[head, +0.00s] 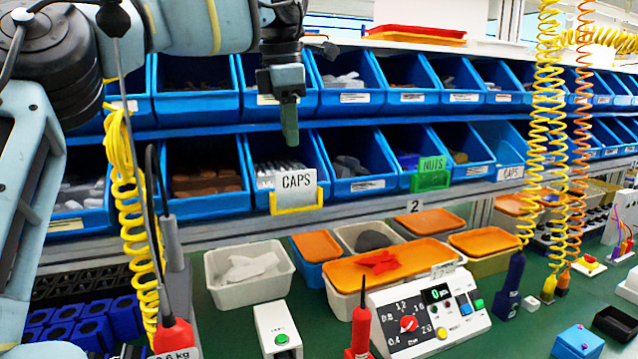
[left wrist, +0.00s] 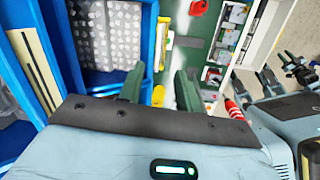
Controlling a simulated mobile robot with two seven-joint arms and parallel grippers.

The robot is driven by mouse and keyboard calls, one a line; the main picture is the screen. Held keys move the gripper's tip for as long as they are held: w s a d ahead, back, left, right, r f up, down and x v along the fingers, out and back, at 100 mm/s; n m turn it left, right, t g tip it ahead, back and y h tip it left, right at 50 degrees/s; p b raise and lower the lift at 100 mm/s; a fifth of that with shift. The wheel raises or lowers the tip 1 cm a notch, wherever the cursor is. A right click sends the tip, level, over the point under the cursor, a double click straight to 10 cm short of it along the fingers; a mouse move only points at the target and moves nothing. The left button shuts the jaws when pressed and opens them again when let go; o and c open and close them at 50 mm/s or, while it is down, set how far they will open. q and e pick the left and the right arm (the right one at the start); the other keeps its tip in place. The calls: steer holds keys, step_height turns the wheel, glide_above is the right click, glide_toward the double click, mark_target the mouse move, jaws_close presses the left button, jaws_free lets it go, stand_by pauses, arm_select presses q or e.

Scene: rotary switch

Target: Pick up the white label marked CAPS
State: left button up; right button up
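The white CAPS label (head: 297,183) stands upright in a yellow holder (head: 297,205) at the front of a blue bin of pale caps. A second, smaller CAPS label (head: 510,172) is further right on the lower row. My left gripper (head: 290,120) points down above the first label, in front of the bins and apart from it. In the left wrist view its two fingers (left wrist: 160,88) are spread with nothing held. A yellow piece there (left wrist: 158,96), perhaps the holder, shows between the fingertips. A dark gripper-like shape (left wrist: 283,75) at the right may be my right gripper; its state is unclear.
A green NUTS label (head: 431,172) stands to the right. Blue bins fill two shelf rows. Below, a white tub (head: 248,275), an orange tray (head: 390,263) and a control box (head: 428,310) stand on the green bench. A coiled yellow cable (head: 135,225) hangs at left.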

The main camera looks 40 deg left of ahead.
mark_target(295, 172)
arm_select(q)
steer(key=f, duration=0.3)
steer(key=shift+w+a+f, duration=0.15)
steer(key=shift+w+f, duration=0.15)
steer(key=shift+w, duration=0.05)
steer(key=shift+w+a+f+p, duration=0.1)
steer(key=shift+w+f+p, duration=0.1)
steer(key=shift+f, duration=0.8)
steer(key=shift+w+a+f+p, duration=0.1)
steer(key=shift+w+f, duration=0.1)
steer(key=shift+f, duration=0.75)
steer(key=shift+d, duration=0.1)
jaws_close()
